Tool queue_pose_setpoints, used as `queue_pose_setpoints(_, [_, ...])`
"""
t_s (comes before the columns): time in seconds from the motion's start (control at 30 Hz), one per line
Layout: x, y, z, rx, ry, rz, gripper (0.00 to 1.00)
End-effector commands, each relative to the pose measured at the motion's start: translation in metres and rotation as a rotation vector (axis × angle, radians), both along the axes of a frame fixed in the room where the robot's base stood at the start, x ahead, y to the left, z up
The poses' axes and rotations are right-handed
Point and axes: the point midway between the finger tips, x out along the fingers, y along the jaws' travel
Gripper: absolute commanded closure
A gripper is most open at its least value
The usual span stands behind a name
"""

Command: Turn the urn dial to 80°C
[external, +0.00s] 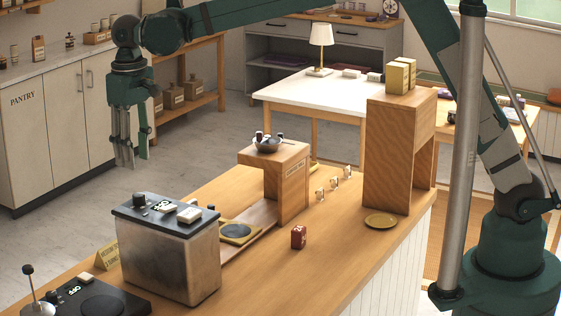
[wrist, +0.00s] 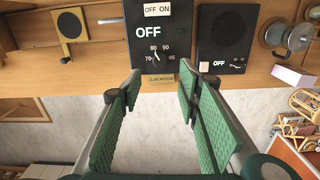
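The urn (external: 168,262) is a metal box with a black top at the left end of the wooden counter. Its dark dial (external: 139,199) stands on that top. In the wrist view the black urn top (wrist: 140,20) shows an OFF/ON switch (wrist: 157,9), an OFF display (wrist: 146,31) and a scale (wrist: 161,51) marked 70, 80, 90 and 95. The dial's pointer setting is too small to read surely. My gripper (external: 128,160) hangs in the air above and behind the urn, apart from it. In the wrist view my gripper (wrist: 160,84) is open and empty, with green finger pads.
A black hotplate unit (wrist: 227,35) with an OFF display lies beside the urn. A red packet (external: 299,237) stands on the counter. Space around my gripper is clear.

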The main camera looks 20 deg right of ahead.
Motion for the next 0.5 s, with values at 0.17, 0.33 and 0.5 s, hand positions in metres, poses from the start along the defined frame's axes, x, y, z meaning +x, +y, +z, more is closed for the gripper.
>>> queue_pose_setpoints(0.17, [0.000,0.000,0.016,0.000,0.000,0.000,0.66])
queue_pose_setpoints(0.33, [0.000,0.000,0.021,0.000,0.000,0.000,0.66])
queue_pose_setpoints(0.5, [0.000,0.000,0.021,0.000,0.000,0.000,0.66])
